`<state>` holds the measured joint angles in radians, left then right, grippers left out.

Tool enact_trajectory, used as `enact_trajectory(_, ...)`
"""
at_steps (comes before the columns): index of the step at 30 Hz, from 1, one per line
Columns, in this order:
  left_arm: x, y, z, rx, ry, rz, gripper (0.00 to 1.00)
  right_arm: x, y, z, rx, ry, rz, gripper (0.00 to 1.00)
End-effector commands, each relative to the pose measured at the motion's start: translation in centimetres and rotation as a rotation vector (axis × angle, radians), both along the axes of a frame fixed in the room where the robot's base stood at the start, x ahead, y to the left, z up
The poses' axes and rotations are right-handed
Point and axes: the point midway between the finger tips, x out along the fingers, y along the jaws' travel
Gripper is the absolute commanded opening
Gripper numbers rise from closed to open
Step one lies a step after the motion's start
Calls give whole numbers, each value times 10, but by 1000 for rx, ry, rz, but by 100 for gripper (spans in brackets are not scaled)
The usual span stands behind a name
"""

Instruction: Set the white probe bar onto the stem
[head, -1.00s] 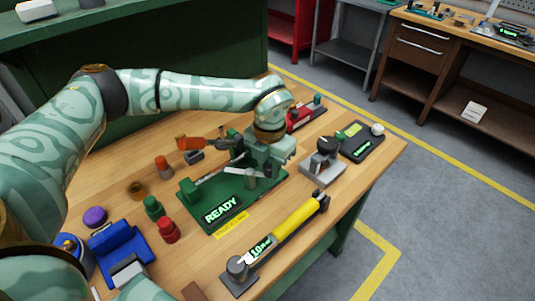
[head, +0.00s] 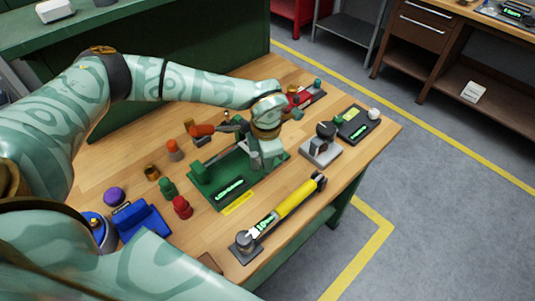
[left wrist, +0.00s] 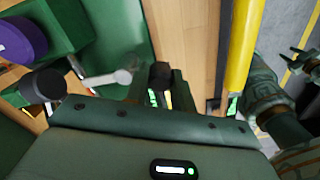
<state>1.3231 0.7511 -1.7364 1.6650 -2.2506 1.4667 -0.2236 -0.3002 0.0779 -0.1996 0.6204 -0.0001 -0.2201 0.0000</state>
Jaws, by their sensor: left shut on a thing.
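My left gripper (head: 264,158) is low over the right part of the green fixture base (head: 235,194) in the head view. It is shut, and its grip is mostly hidden by its own body. A pale bar with a round end, which looks like the white probe bar (left wrist: 106,79), shows in the left wrist view. Where the jaws meet it is not clear. A short pale upright cylinder (head: 255,159) shows beside the gripper in the head view. I cannot tell whether it is the bar's end or part of the fixture. The stem is not clearly visible.
A yellow-handled tool (head: 297,198) lies in front of the fixture. A grey block with a black knob (head: 321,150) and a dark meter (head: 357,125) stand to the right. Red (head: 182,207) and green (head: 168,189) knobs and a blue holder (head: 141,222) are at left.

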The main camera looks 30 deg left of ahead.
Motion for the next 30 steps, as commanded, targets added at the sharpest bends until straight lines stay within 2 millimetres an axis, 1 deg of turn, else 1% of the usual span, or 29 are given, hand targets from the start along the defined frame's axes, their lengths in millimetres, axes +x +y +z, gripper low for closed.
enact_trajectory(14, 1, 0, 1, -1, -4, -13, 2, 0, -1, 1, -1, 0, 0, 36)
enact_trajectory(15, 1, 0, 1, -1, -4, -12, 33, 0, -1, 1, -1, 0, 1, 36)
enact_trajectory(16, 1, 0, 1, 0, -3, -12, 41, 0, -1, 1, -1, 0, 1, 36)
enact_trajectory(17, 0, 0, 1, 0, -3, -12, 46, 0, -1, 1, -2, -1, 1, 36)
enact_trajectory(26, 0, 0, 2, 0, -1, -12, 46, 0, -2, 2, -3, 0, 2, 36)
enact_trajectory(29, 1, 0, 12, -1, -4, -11, 46, 0, -2, 3, -3, -1, 2, 36)
enact_trajectory(30, 1, 0, 18, -1, -4, -11, 46, 1, -2, 4, -3, -1, 2, 36)
